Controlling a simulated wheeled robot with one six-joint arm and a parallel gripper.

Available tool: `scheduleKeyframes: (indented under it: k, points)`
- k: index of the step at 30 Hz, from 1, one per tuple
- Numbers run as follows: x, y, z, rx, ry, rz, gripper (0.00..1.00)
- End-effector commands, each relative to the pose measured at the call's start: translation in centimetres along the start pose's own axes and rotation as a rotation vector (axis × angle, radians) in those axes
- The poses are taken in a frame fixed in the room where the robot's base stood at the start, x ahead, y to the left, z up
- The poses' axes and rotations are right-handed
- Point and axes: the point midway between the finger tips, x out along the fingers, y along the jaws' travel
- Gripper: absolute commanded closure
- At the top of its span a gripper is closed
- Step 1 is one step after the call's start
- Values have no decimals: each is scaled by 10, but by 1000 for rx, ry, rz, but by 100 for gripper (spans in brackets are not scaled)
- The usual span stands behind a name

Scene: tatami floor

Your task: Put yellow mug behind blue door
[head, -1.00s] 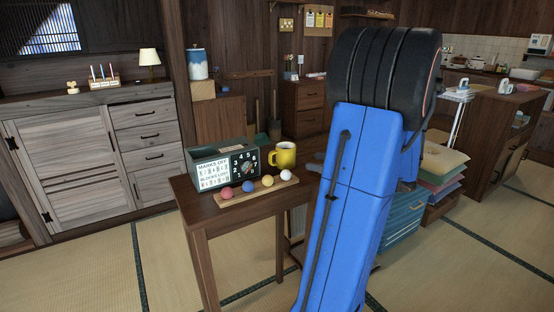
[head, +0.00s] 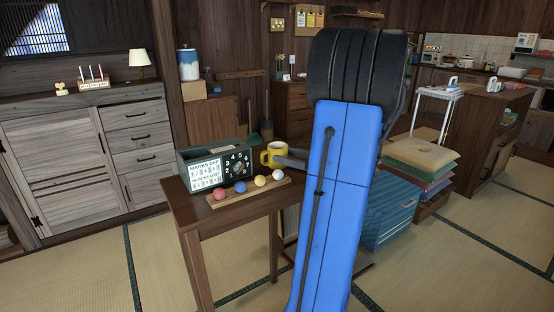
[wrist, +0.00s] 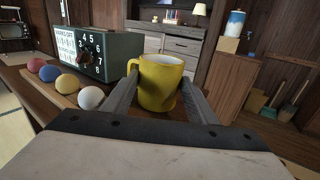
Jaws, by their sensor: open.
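The yellow mug (head: 274,153) stands upright on the small dark wooden table (head: 225,208), beside a green box. In the wrist view the yellow mug (wrist: 160,84) is straight ahead, with one finger on each side of it. My gripper (wrist: 160,80) is open; I cannot tell whether either finger touches the mug. In the head view my blue arm hides most of the gripper, and only a grey finger shows by the mug's right side. A low cabinet with a blue front (head: 390,212) stands right of my arm, partly hidden by it; its front looks shut.
The green box with dials (head: 220,165) and a wooden strip with several coloured balls (head: 240,191) share the table. A grey wooden cabinet (head: 60,165) lines the left wall. Tatami floor is clear at front right.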

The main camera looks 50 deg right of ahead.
Motion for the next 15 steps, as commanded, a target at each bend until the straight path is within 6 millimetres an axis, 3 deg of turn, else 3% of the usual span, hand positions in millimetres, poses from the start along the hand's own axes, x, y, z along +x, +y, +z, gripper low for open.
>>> scheduleKeyframes:
  k: [10,15]
  points:
    - [19,0,0,0,0,1,47]
    - [41,1,0,0,0,2,47]
